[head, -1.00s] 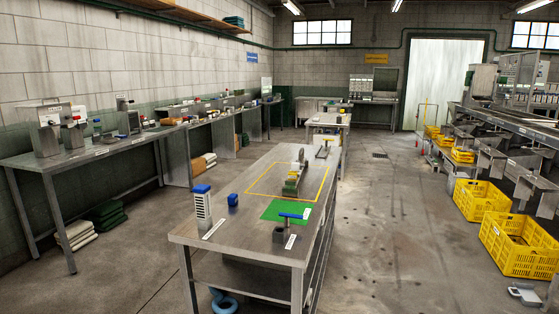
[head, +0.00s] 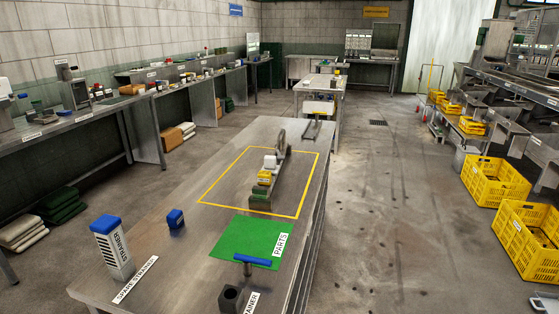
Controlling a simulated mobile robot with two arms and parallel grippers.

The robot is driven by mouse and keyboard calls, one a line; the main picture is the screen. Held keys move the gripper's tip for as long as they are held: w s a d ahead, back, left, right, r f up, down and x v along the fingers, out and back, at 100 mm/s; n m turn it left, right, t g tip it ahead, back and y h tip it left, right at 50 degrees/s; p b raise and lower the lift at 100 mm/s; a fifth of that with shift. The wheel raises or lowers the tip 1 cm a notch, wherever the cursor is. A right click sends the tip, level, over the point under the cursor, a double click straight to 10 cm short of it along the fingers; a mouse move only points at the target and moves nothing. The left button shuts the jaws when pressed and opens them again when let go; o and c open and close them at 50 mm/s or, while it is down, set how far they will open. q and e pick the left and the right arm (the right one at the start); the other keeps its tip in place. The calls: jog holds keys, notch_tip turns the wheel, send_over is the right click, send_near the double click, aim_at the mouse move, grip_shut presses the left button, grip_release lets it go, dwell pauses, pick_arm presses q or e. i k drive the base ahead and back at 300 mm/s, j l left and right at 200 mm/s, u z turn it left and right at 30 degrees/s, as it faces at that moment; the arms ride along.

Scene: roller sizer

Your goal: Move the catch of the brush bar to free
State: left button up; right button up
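No part in view can be made out for certain as the brush bar or its catch. A small long device (head: 265,182) with green, yellow and white blocks and an upright grey disc at its far end stands inside a yellow outline on the steel table (head: 190,262). Whether it carries the catch is too small to tell. Roller machinery (head: 520,90) stands far off at the right, and no catch can be picked out on it. Neither of my grippers is in view.
On the near table are a blue-topped strainer (head: 113,252), a blue block (head: 175,219), a green parts mat (head: 232,236), a blue T-handle (head: 252,260) and a dark square socket (head: 231,299). Yellow crates (head: 527,240) line the right. The floor (head: 375,220) between is clear.

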aim_at(278, 157)
jog(key=u, duration=0.25)
jog(key=i+j+u, duration=0.1)
jog(key=j+u, duration=0.15)
jog(key=j, duration=0.2)
jog(key=i+j+u, duration=0.15)
jog(key=j+u, duration=0.15)
jog(key=i+j+u, duration=0.25)
jog(key=j, duration=0.25)
jog(key=i+j+u, duration=1.1)
jog(key=i, duration=0.3)
jog(key=i+l+z, duration=0.1)
jog(key=i+z, duration=0.75)
jog(key=i+j+z, duration=0.1)
jog(key=i+z, duration=0.35)
jog(key=i+l+z, duration=0.25)
jog(key=z, duration=0.15)
jog(key=i+l+z, duration=0.1)
jog(key=i+z, duration=0.75)
jog(key=i+j+z, duration=0.15)
jog(key=i+z, duration=0.3)
jog(key=i+j+z, duration=0.25)
jog(key=z, duration=0.15)
jog(key=i, duration=0.05)
